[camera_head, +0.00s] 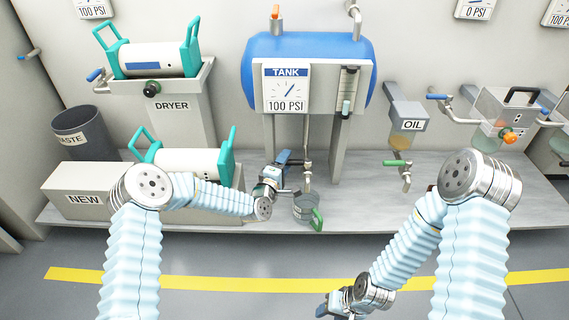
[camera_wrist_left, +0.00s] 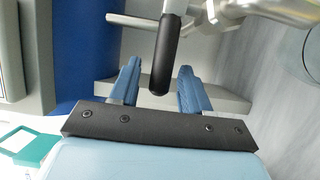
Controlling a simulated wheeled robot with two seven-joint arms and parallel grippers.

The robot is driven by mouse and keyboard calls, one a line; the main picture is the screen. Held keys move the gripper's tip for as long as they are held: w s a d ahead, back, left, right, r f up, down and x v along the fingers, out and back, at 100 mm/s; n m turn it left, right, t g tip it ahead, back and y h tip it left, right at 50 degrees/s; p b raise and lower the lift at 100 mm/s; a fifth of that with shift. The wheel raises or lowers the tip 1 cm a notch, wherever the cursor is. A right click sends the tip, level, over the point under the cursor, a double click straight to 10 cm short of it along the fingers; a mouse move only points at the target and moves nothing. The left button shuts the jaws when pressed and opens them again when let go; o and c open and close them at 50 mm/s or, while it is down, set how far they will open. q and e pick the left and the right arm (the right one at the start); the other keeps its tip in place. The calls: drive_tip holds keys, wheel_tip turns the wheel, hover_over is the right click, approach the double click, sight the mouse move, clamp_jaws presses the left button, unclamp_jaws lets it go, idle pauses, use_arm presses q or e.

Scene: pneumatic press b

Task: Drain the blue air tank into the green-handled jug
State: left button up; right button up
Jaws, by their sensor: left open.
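The blue air tank (camera_head: 310,50) stands on grey legs at the back. Its gauge plate (camera_head: 286,90) reads 100 PSI. A thin drain pipe (camera_head: 307,150) drops below it. The green-handled jug (camera_head: 308,212) stands on the bench under the pipe's lower end. My left gripper (camera_head: 288,174) is open beside the pipe, just above and left of the jug. In the left wrist view, a black-sleeved valve handle (camera_wrist_left: 160,58) lies between the parted blue fingers (camera_wrist_left: 160,88), with gaps visible on both sides. My right gripper (camera_head: 338,306) is low at the front, its jaws unclear.
The bench (camera_head: 350,205) has clear room right of the jug. Left are the dryer (camera_head: 180,108), a teal-handled cylinder (camera_head: 195,162) by the NEW box (camera_head: 82,192), and the waste bin (camera_head: 84,132). An oil dispenser (camera_head: 408,122) hangs on the right.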

use_arm(q)
clamp_jaws()
drive_tip(key=shift+s, duration=0.1)
idle(0.4)
